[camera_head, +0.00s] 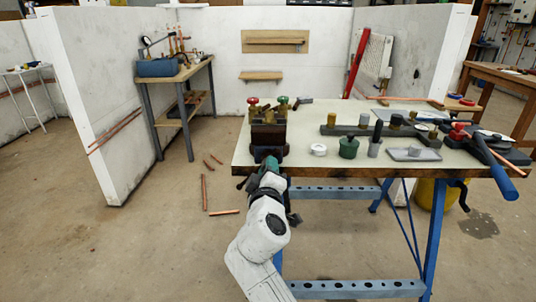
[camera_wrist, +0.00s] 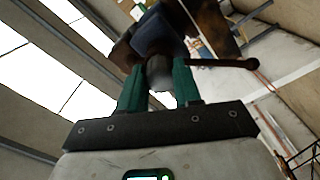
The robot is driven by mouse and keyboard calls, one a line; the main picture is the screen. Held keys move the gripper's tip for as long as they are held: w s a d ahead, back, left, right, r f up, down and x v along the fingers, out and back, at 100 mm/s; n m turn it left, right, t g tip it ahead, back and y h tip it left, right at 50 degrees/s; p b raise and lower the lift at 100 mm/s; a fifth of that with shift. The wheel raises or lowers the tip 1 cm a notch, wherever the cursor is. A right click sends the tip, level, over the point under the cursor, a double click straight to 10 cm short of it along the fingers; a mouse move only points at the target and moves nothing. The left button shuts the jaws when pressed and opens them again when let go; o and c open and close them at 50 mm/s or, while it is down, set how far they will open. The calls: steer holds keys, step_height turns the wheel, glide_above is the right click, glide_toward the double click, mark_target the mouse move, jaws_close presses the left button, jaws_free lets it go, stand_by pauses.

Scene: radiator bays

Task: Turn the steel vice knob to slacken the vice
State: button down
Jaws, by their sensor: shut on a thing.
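The dark vice (camera_head: 268,136) is mounted at the front left edge of the workbench (camera_head: 300,168). My gripper (camera_head: 269,163) reaches up to the vice's front from below. In the wrist view, my gripper (camera_wrist: 158,88) has its two green fingers on either side of the round grey steel knob (camera_wrist: 158,69), shut on it. A dark bar with a rounded end (camera_wrist: 225,63) sticks out to the right of the knob. The vice body (camera_wrist: 160,33) rises behind the knob. In the head view my gripper hides the knob.
Red and green valve handles (camera_head: 283,101) stand behind the vice. A white ring (camera_head: 318,149), a green pot (camera_head: 348,147) and a blue-handled tool (camera_head: 495,172) lie to the right on the bench. Copper pipes (camera_head: 204,193) lie on the floor at left.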

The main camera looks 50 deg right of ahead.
steer(key=n+p, duration=1.4)
steer(key=n, duration=0.5)
steer(key=shift+r+p, duration=0.1)
steer(key=shift+p, duration=0.2)
steer(key=c, duration=1.2)
jaws_free()
steer(key=shift+o, duration=1.2)
steer(key=shift+w+d, duration=0.1)
steer(key=shift+w, duration=0.05)
steer(key=m+b, duration=2.9)
steer(key=shift+m, duration=0.4)
